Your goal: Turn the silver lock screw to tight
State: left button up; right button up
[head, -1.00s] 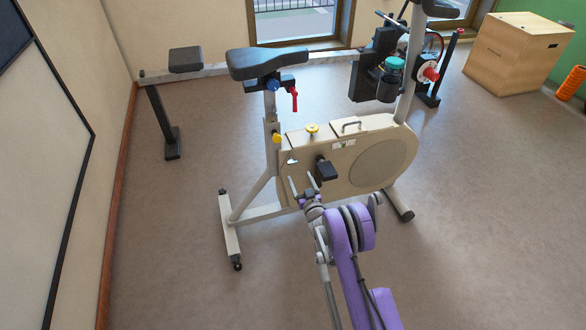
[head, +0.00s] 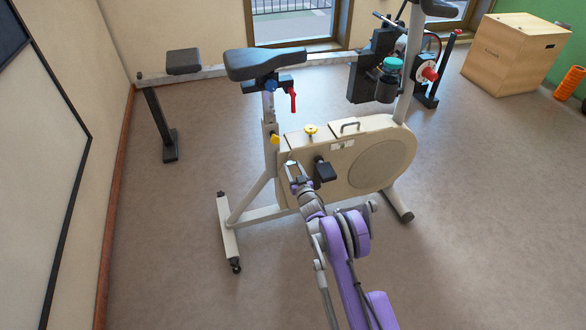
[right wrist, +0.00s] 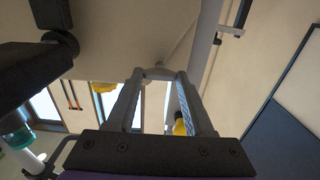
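The silver lock screw is small and hard to make out on the cream side of the exercise bike (head: 350,175). A pale grey part (right wrist: 160,73) lies between my right fingertips in the right wrist view; I cannot tell for sure that it is the screw. My right gripper (head: 294,172) is against or just in front of the bike's side, left of the black pedal (head: 325,171). It also shows in the right wrist view (right wrist: 161,85) with its two fingers apart. Whether they touch the part is unclear. My left gripper is not in view.
A yellow knob (head: 275,139) is on the seat post and another (head: 311,129) on top of the housing. The black pedal and crank (right wrist: 40,75) are close beside my right gripper. A red lever (head: 293,100) hangs under the saddle (head: 265,63).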

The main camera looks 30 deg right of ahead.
grip_shut()
jog(key=shift+m+b, duration=0.8)
jog(key=shift+m, duration=11)
